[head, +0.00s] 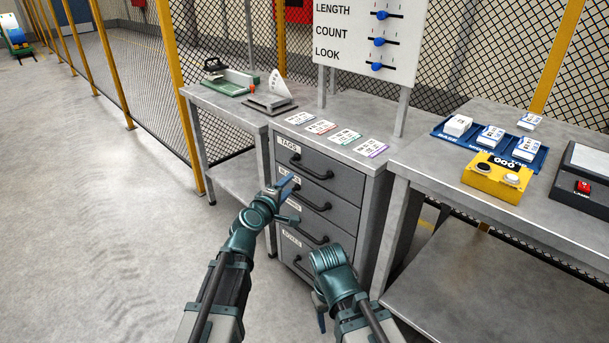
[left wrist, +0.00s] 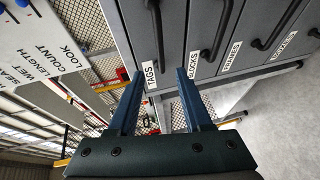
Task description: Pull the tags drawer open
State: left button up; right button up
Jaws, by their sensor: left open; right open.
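The tags drawer (head: 322,171) is the top drawer of a grey cabinet and looks shut, its front flush with the drawers below. It has a white TAGS label (head: 289,144) and a black bar handle (head: 312,168). In the left wrist view the label (left wrist: 150,75) and handle (left wrist: 156,32) show sideways. My left gripper (head: 291,199) is open and empty in front of the cabinet, below the tags handle; it partly hides the second drawer's label. Its fingers (left wrist: 158,74) do not surround any handle. My right gripper (head: 320,315) is low, near the cabinet's front, mostly hidden by its wrist.
Several lower drawers with like handles are shut. Cards (head: 345,137) lie on the cabinet top, under a slider board (head: 370,35). A table at right holds a yellow box (head: 495,178) and blue trays (head: 462,142). A side table stands left. Floor (head: 110,190) is clear at left.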

aim_at(304, 170)
pick_arm(q)
jog(key=b+x, duration=0.2)
jog(key=x, duration=1.1)
jog(key=shift+w+d+f, duration=0.1)
jog(key=shift+w+d, duration=0.15)
jog(key=shift+w, duration=0.05)
grip_shut()
dwell(0.9)
